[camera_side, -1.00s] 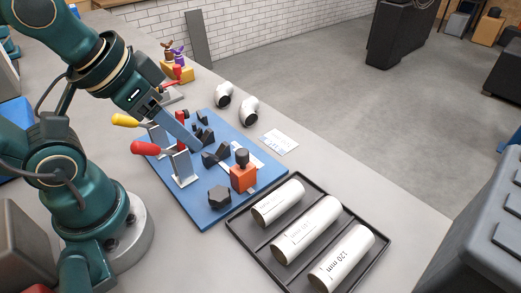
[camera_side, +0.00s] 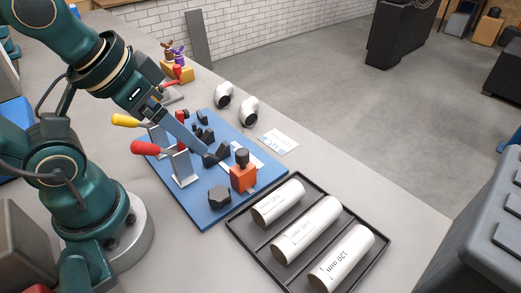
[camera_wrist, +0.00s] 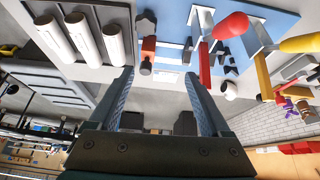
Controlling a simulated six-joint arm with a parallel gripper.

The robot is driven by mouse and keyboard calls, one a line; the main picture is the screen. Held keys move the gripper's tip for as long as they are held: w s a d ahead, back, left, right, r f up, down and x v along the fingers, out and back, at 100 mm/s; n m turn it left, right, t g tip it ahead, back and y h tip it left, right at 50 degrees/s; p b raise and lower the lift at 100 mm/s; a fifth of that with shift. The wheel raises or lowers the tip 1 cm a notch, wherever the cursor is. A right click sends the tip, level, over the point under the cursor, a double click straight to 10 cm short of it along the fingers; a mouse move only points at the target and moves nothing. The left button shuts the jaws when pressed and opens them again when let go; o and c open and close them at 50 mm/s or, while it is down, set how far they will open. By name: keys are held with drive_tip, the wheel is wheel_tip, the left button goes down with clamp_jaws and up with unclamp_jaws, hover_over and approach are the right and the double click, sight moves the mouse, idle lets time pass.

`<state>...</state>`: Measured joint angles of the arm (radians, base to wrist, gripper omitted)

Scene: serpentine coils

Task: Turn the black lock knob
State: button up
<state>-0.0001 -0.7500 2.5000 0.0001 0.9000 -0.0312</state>
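A black knob (camera_side: 242,156) stands on an orange block (camera_side: 243,178) at the front right part of a blue plate (camera_side: 203,219). A larger black lobed knob (camera_side: 219,196) lies on the plate in front of it. Which of them is the lock knob I cannot tell. In the wrist view the orange block (camera_wrist: 148,47) with its black knob (camera_wrist: 146,68) and the lobed knob (camera_wrist: 146,22) show beyond the fingertips. My gripper (camera_wrist: 160,74) is open, with nothing between its fingers. In the side view it slants down over the plate, behind and left of the orange block.
Clamps with red (camera_side: 145,147) and yellow (camera_side: 125,120) handles stand along the plate's left side. Black V-shaped supports (camera_side: 217,154) are near my fingers. A black tray (camera_side: 258,256) with white cylinders lies at the right. White elbow pipes (camera_side: 249,112) stand behind the plate.

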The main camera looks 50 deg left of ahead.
drive_tip(key=n, duration=0.2)
drive_tip(key=n+g, duration=0.5)
drive_tip(key=n, duration=0.2)
hover_over(219, 193)
drive_tip(key=f, duration=0.6)
drive_tip(key=shift+w+a+f, duration=0.15)
drive_tip(key=shift+w+f, duration=0.1)
drive_tip(key=shift+f, duration=0.05)
drive_tip(key=shift+s+f+g, duration=0.25)
drive_tip(key=shift+f+g, duration=0.05)
drive_tip(key=shift+f, duration=2.75)
clamp_jaws()
drive_tip(key=shift+m, duration=0.3)
